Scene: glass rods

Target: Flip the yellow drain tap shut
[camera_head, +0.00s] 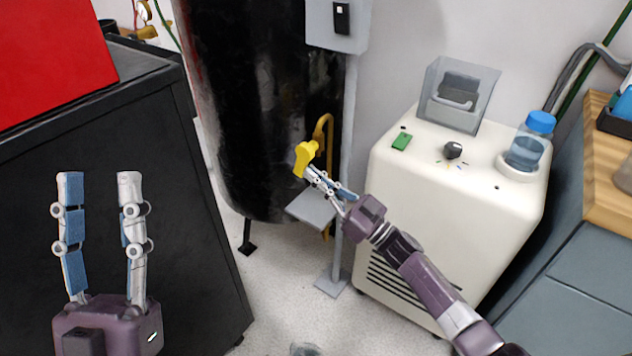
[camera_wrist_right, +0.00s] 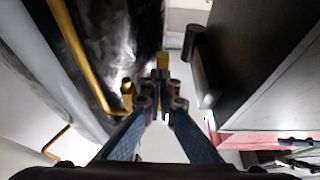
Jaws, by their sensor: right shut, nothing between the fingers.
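The yellow drain tap (camera_head: 306,157) sits low on the front of the tall black tank (camera_head: 262,110) in the head view. Its handle hangs down and slightly to the left. My right gripper (camera_head: 311,175) is shut, with its fingertips right at the lower end of the handle. In the wrist view the yellow tap (camera_wrist_right: 162,61) shows just beyond the closed fingertips (camera_wrist_right: 160,90); I cannot tell whether they touch it. My left gripper (camera_head: 98,180) is open and empty, pointing up at the lower left, well away from the tap.
A yellow pipe (camera_head: 326,128) runs beside the tap, and a grey plate (camera_head: 311,208) is below it. A cream cabinet (camera_head: 440,210) stands to the right, a black cabinet (camera_head: 205,265) to the left. Speckled floor (camera_head: 275,290) is open between them.

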